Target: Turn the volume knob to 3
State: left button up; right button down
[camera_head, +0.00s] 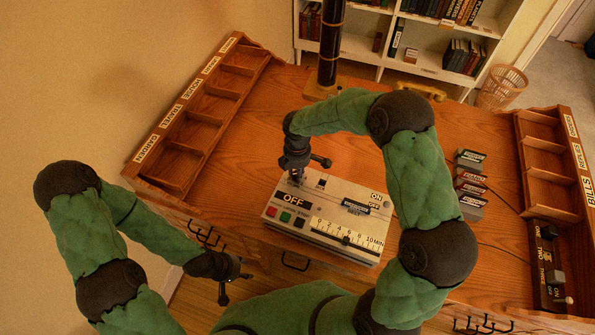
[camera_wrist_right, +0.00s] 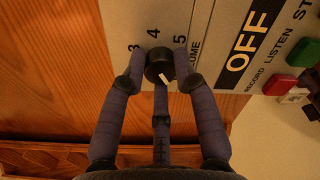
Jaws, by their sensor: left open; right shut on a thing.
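The grey desk device (camera_head: 281,226) with the volume knob lies on the wooden desk. In the right wrist view the round black volume knob (camera_wrist_right: 158,62) sits beside the printed 3, 4 and 5. A short white mark shows on its lower right side, away from those numbers. My right gripper (camera_wrist_right: 159,72) is shut on the knob, with fingers at both sides and one below. In the head view my right gripper (camera_head: 296,172) is at the device's far left corner and hides the knob. My left gripper (camera_head: 228,278) is open and empty near the desk's front edge.
The device has an OFF sign (camera_head: 290,201), coloured buttons and a minute slider (camera_head: 346,239). Wooden compartment racks stand left (camera_head: 190,122) and right (camera_head: 541,147). Small labelled blocks (camera_head: 470,186) stand right of my right arm. A dark post (camera_head: 331,45) rises behind.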

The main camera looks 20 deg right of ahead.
jog(key=shift+d+m, duration=0.15)
jog(key=shift+m, duration=0.15)
